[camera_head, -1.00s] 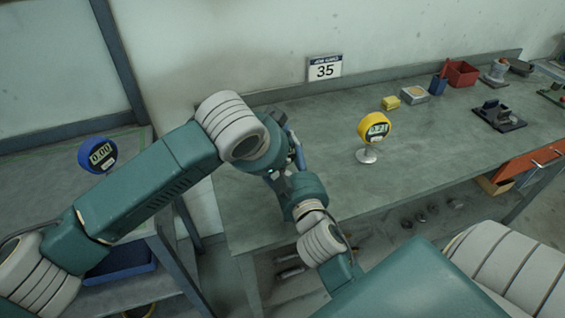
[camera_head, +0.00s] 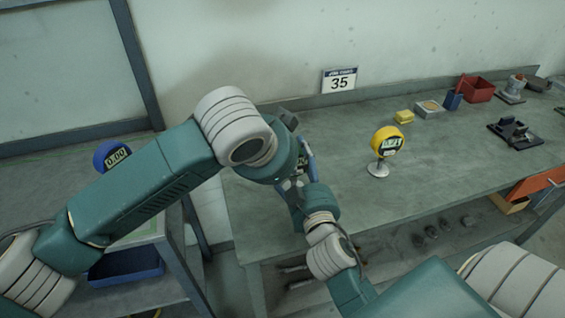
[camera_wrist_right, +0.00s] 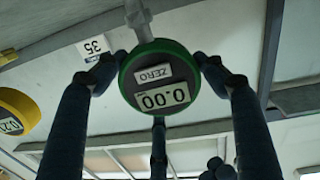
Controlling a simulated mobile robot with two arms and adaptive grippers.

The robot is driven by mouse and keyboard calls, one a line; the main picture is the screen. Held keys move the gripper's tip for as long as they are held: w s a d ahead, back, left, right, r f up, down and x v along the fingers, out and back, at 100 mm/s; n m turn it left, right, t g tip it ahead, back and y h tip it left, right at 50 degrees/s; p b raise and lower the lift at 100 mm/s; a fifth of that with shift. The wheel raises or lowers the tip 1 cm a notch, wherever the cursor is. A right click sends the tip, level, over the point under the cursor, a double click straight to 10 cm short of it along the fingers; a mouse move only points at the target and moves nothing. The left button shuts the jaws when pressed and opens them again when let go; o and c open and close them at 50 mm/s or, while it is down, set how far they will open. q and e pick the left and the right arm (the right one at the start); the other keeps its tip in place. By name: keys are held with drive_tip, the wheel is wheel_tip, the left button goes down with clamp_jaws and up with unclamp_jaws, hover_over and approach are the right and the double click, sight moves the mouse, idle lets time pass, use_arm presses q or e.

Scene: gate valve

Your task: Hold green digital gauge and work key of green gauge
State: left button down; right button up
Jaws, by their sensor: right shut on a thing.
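The green digital gauge (camera_wrist_right: 160,80) shows in the right wrist view, with a green rim, a dark face, a "ZERO" label and a display reading 0.00. My right gripper (camera_wrist_right: 157,68) is shut on it, one finger on each side of the rim. In the head view, my right gripper (camera_head: 308,178) is up close to the end of my left arm, and the green gauge is hidden there. My left gripper (camera_head: 296,170) is mostly hidden by its own wrist. Dark finger-like parts show below the gauge in the right wrist view; whose they are is unclear.
A yellow gauge (camera_head: 387,140) stands on the long workbench (camera_head: 345,175). A blue gauge (camera_head: 112,156) is on the left table, partly behind my left arm. A yellow block (camera_head: 404,116) and red bin (camera_head: 477,89) sit farther back. The bench around the yellow gauge is clear.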

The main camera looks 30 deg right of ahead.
drive_tip(key=o, duration=1.6)
drive_tip(key=shift+r, duration=0.1)
drive_tip(key=shift+c, duration=0.2)
drive_tip(key=shift+s, duration=0.1)
